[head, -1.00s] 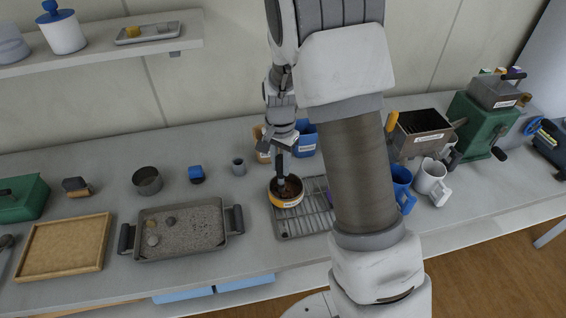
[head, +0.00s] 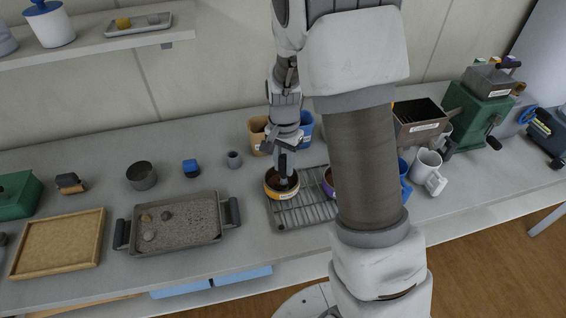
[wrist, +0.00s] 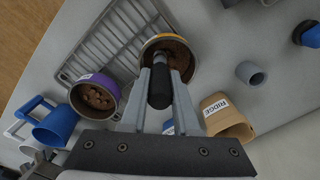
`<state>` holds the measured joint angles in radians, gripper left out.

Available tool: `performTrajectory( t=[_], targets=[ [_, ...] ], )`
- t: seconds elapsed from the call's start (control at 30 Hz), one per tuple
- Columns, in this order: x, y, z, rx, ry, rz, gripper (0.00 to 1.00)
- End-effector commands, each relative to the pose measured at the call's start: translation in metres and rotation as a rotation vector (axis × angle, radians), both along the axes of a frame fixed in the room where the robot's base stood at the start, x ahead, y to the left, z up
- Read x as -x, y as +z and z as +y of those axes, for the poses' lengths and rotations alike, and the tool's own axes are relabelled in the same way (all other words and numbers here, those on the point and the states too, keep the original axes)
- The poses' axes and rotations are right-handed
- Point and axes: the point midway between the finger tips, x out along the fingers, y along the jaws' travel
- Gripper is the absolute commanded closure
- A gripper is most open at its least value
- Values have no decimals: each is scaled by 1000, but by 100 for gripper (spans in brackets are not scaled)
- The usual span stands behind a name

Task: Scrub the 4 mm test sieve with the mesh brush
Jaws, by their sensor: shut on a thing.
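My gripper (head: 284,168) points down over a yellow-banded round pot (head: 271,191) with brown contents. In the wrist view my gripper (wrist: 160,74) is shut on a dark, upright cylindrical handle (wrist: 159,90). Its lower end is hidden in or above the yellow pot (wrist: 176,40), so I cannot tell whether it is the mesh brush. A round grey metal ring (head: 141,176) on the bench at the left looks like a sieve; no size mark is legible. A small tan-and-dark block (head: 70,184) farther left may be a brush.
The yellow pot stands on a wire rack (head: 300,214), beside a purple pot (wrist: 110,88). A tan cup (wrist: 226,120) marked RIDGE is close to my fingers. A grey tray (head: 184,238) with small lumps and a wooden tray (head: 60,246) lie left. Mugs (head: 428,166) stand right.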

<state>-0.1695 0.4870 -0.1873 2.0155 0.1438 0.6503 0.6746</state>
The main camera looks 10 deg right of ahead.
Motion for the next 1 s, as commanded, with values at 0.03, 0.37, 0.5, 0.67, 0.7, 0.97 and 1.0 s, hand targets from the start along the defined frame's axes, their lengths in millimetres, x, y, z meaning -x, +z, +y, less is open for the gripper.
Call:
performTrajectory(
  t=[0.03,0.37,0.5,0.67,0.7,0.97,1.0],
  targets=[
    [3,0,-1,0,-1,0,100],
    [28,-2,-12,0,-1,3,100],
    [30,-3,-13,0,-1,4,100],
    [31,-3,-13,1,-1,6,100],
    [31,-3,-13,1,-1,6,100],
    [32,-1,-13,1,-1,6,100],
    [32,-1,-13,1,-1,6,100]
  ],
)
